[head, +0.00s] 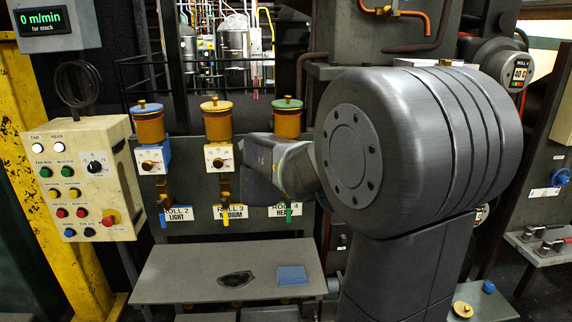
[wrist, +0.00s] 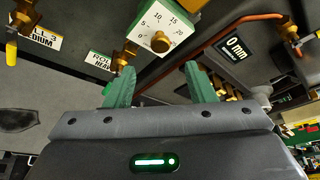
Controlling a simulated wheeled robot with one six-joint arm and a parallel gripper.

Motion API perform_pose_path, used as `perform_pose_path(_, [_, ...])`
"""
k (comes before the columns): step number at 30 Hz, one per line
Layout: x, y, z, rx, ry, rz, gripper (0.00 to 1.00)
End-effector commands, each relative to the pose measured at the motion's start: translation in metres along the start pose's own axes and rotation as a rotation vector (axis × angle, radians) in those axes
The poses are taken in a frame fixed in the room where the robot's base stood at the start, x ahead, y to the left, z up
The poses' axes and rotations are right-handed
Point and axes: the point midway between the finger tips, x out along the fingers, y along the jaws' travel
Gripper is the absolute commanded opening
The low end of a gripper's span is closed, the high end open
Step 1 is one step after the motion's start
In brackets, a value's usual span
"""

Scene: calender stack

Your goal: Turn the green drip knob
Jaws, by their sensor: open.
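The green-lidded oiler (head: 287,118) stands on the right of three on the grey panel in the head view. My arm hides its dial there. The fingertips are hidden in the head view.
Blue (head: 149,125) and yellow (head: 216,120) oilers stand to the left. A copper pipe (wrist: 235,36) and a 0 mm display (wrist: 234,49) are right of the dial in the wrist view. A grey shelf (head: 180,270) with a blue cloth (head: 291,275) lies below. A button box (head: 82,180) hangs left.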

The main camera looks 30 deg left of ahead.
Motion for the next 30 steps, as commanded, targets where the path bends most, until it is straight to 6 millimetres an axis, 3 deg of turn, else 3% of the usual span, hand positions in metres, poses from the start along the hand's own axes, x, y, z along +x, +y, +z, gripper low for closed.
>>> perform_pose_path(6, [-0.033,0.000,0.001,-0.001,-0.001,0.000,0.50])
perform_pose_path(12, [-0.043,0.000,0.000,-0.001,0.000,0.001,0.50])
perform_pose_path(23, [-0.041,0.000,-0.001,-0.001,0.001,0.000,0.50])
perform_pose_path(30, [-0.015,0.001,-0.002,0.000,0.004,0.000,0.50])
